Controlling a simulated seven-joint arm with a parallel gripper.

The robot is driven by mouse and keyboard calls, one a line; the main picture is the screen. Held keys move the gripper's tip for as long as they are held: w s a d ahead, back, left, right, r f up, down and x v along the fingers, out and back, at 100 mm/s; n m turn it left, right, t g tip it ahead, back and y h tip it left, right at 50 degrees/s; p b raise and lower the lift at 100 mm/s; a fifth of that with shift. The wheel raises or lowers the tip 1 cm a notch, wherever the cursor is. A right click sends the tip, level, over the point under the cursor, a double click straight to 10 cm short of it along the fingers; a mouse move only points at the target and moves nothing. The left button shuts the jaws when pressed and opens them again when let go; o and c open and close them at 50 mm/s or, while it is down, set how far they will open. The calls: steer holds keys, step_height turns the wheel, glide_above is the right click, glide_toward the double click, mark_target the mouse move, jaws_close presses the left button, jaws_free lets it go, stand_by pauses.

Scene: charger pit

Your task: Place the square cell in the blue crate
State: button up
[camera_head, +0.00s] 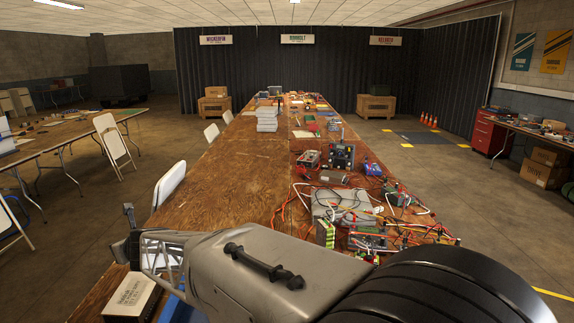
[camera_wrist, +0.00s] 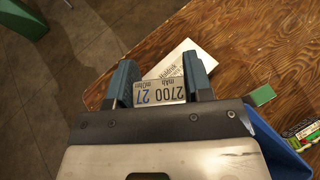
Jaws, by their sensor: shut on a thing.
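My gripper (camera_wrist: 162,82) is shut on the square cell (camera_wrist: 160,93), which sits between its two fingers with its printed face showing "2700 mAh" and "27 mOhm". In the head view my gripper (camera_head: 130,235) is near the left edge of the long table; I cannot clearly make out the cell there. The blue crate (camera_head: 172,309) shows only in part below my arm, which hides most of it. In the wrist view a blue wall of the crate (camera_wrist: 284,150) shows at the lower right, beside my gripper. I cannot see inside the crate.
A white printed box (camera_head: 132,298) lies near the table's left edge; it also shows beyond the cell in the wrist view (camera_wrist: 184,60). Wires, boards and devices (camera_head: 350,205) crowd the table's right side. A green-cased part (camera_wrist: 302,132) lies near the crate. The table's middle-left is bare wood.

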steer(key=w+d+r+m+t+h, duration=0.1)
steer(key=d+r+m+t+h, duration=0.1)
steer(key=d, duration=0.4)
steer(key=shift+w+d+r+m+t, duration=0.3)
steer(key=shift+w+d+r+m, duration=0.05)
steer(key=shift+d+r+m, duration=0.1)
steer(key=w+d+f+m+t+h, duration=0.1)
steer(key=w+d+f+m+h, duration=0.3)
steer(key=w+d, duration=0.55)
steer(key=w+d+f+m+h, duration=0.2)
steer(key=w+d+m+h, duration=0.4)
steer(key=d, duration=0.7)
steer(key=w+d+f+m+t+h, duration=0.1)
steer(key=w+d+f+m+h, duration=0.2)
steer(key=w+d, duration=0.75)
steer(key=d+f+m+g+h, duration=0.3)
steer(key=d+m+g, duration=0.1)
steer(key=d, duration=0.9)
steer(key=w+d+f+m+g+h, duration=0.1)
steer(key=d+f+m+g+h, duration=0.2)
steer(key=d, duration=1.1)
steer(key=w+d+f+m+g+h, duration=0.1)
steer(key=d+f+m+g+h, duration=0.2)
steer(key=d, duration=1)
steer(key=shift+w+d+f+m+g, duration=0.2)
steer(key=shift+d+f+m+g, duration=0.2)
steer(key=shift+f+m+g, duration=0.9)
steer(key=shift+r, duration=0.25)
